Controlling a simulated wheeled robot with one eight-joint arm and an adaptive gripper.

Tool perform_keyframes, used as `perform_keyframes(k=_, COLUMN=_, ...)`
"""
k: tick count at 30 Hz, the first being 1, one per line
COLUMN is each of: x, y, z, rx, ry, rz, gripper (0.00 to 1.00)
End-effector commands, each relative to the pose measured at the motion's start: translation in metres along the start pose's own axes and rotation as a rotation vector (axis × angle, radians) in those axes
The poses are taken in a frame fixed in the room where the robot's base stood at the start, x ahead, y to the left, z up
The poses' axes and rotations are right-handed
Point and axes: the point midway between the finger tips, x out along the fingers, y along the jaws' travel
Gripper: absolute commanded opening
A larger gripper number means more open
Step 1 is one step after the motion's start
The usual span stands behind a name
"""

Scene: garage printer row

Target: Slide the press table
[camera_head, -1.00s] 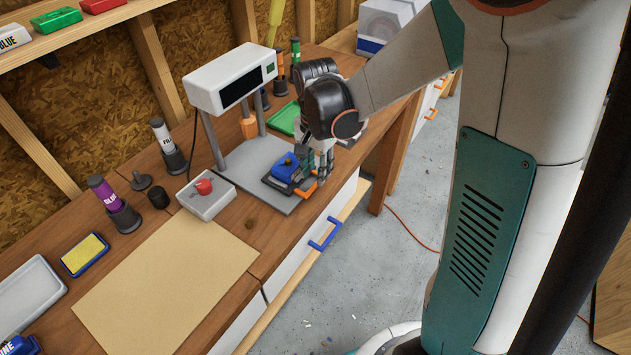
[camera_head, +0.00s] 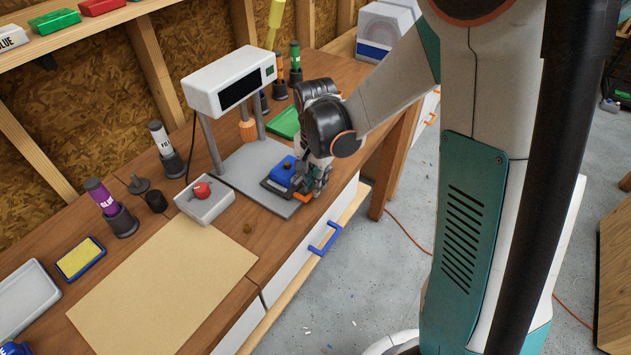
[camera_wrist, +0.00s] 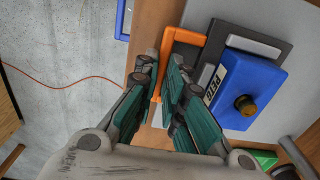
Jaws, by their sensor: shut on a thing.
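The press is a white head (camera_head: 229,83) on grey posts over a grey base plate (camera_head: 245,160). Its dark press table (camera_head: 270,187) lies low at the front of the base and carries a blue block with a brown knob. The block (camera_wrist: 242,88) has a white label in the wrist view. An orange handle (camera_wrist: 185,36) runs along the table's front edge; it shows in the head view (camera_head: 303,197) too. My gripper (camera_wrist: 163,82) is shut on the handle, one finger on each side. The fingers partly hide the handle.
A grey box with a red button (camera_head: 203,198) stands left of the press. A green tray (camera_head: 285,121) and several bottles in holders are behind it. Open floor lies to the right.

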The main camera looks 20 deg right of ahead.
Motion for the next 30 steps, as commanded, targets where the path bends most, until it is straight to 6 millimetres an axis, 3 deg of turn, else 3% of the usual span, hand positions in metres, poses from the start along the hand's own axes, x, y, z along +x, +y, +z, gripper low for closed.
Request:
perform_keyframes(k=5, x=0.000, y=-0.025, z=0.000, rx=-0.004, ry=0.000, rz=-0.001, gripper=0.00)
perform_keyframes(k=12, x=0.000, y=-0.093, z=0.000, rx=-0.004, ry=0.000, rz=-0.001, gripper=0.00)
perform_keyframes(k=15, x=0.000, y=-0.114, z=0.000, rx=-0.003, ry=0.000, rz=-0.001, gripper=0.00)
perform_keyframes(k=21, x=0.000, y=-0.130, z=0.000, rx=0.000, ry=0.000, rz=-0.001, gripper=0.00)
perform_keyframes(k=29, x=-0.001, y=-0.131, z=0.000, rx=0.000, ry=0.001, rz=-0.005, gripper=0.00)
perform_keyframes(k=30, x=-0.001, y=-0.132, z=0.000, rx=0.000, ry=0.001, rz=-0.006, gripper=0.17)
